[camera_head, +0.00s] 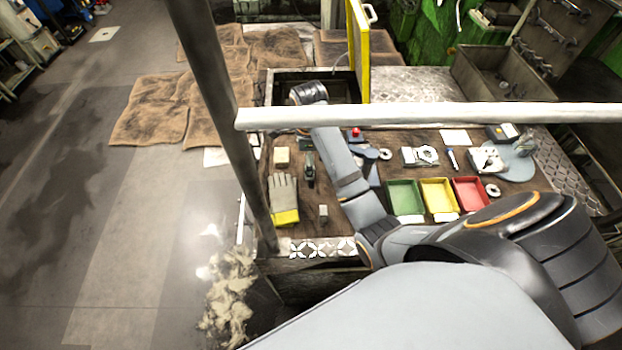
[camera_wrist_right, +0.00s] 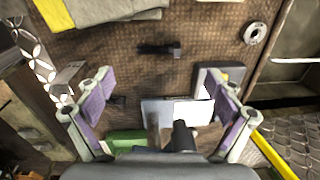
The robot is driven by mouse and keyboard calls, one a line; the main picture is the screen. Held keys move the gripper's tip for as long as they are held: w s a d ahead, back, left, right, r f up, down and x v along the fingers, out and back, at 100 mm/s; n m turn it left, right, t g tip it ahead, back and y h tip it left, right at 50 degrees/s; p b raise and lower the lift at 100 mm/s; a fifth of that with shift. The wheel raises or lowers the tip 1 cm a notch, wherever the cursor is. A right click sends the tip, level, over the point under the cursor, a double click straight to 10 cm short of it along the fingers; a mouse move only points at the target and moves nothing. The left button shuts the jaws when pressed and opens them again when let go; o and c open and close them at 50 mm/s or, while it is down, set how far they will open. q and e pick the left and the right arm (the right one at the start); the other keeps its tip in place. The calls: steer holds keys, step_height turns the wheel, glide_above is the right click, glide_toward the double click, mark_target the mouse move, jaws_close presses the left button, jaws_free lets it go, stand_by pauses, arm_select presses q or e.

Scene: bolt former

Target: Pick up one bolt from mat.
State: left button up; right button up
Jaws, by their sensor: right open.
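The brown mat surface (camera_wrist_right: 205,50) covers the bench under my right gripper (camera_wrist_right: 158,108), which is open with its purple-padded fingers apart. A dark, elongated piece (camera_wrist_right: 158,49) with a thicker right end lies on the mat beyond the fingertips; it may be a bolt, but I cannot be sure. A black rounded piece (camera_wrist_right: 180,137) shows low between the fingers; I cannot tell what it is. In the head view my right arm reaches across the bench, its fingers not clearly visible. My left gripper is out of view.
A grey and yellow glove (camera_head: 284,198) lies at the bench's left. Green (camera_head: 404,197), yellow (camera_head: 438,195) and red (camera_head: 470,193) trays stand to the right of my arm. A pale bar (camera_head: 430,116) and a dark post (camera_head: 222,100) cross the head view. A yellow panel (camera_head: 358,50) stands behind.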

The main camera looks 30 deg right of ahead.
step_height(320, 180, down, 2)
steer(key=shift+w+f, duration=0.1)
steer(key=shift+a+f, duration=0.1)
steer(key=shift+f, duration=0.15)
steer(key=shift+p, duration=0.3)
steer(key=f+p, duration=0.1)
steer(key=f, duration=0.1)
steer(key=f+p, duration=0.1)
steer(key=f, duration=0.1)
steer(key=shift+d+f, duration=0.2)
steer(key=shift+f, duration=0.4)
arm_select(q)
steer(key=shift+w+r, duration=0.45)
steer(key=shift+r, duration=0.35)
arm_select(e)
steer(key=c, duration=1.3)
steer(key=shift+r, duration=0.1)
